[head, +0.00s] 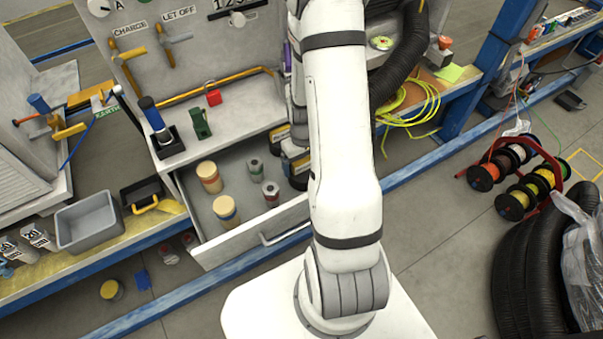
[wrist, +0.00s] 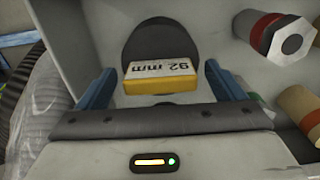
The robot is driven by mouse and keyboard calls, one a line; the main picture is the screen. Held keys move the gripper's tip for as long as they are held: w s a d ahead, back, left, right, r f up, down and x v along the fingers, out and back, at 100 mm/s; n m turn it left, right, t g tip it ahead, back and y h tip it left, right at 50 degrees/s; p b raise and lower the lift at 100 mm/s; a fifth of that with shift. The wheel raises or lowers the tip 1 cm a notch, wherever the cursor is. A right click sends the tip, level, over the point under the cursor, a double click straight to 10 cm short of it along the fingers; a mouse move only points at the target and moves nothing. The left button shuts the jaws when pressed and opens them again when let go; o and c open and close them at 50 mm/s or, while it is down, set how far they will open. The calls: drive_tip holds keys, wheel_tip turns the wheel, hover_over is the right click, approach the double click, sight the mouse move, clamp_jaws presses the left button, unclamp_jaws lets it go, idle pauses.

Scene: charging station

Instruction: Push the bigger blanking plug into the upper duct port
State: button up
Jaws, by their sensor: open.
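A blanking plug (wrist: 160,78) with a round black body and a yellow-edged grip block marked "92 mm" sits in the drawer in the wrist view. My gripper (wrist: 160,85) is open, with one blue finger on each side of the grip block and gaps between. In the head view, black plug-like pieces (head: 297,168) show in the drawer, partly hidden by my arm. Their size marks cannot be read there, so I cannot compare sizes. I cannot make out the upper duct port in either view.
In the wrist view, a hex-ended piece (wrist: 289,38) and a tan cylinder (wrist: 303,110) lie right of my gripper. A black corrugated hose (head: 403,68) hangs behind my arm.

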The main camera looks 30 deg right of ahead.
drive_tip(key=shift+f, duration=0.25)
drive_tip(key=shift+c, duration=0.3)
drive_tip(key=c, duration=1.4)
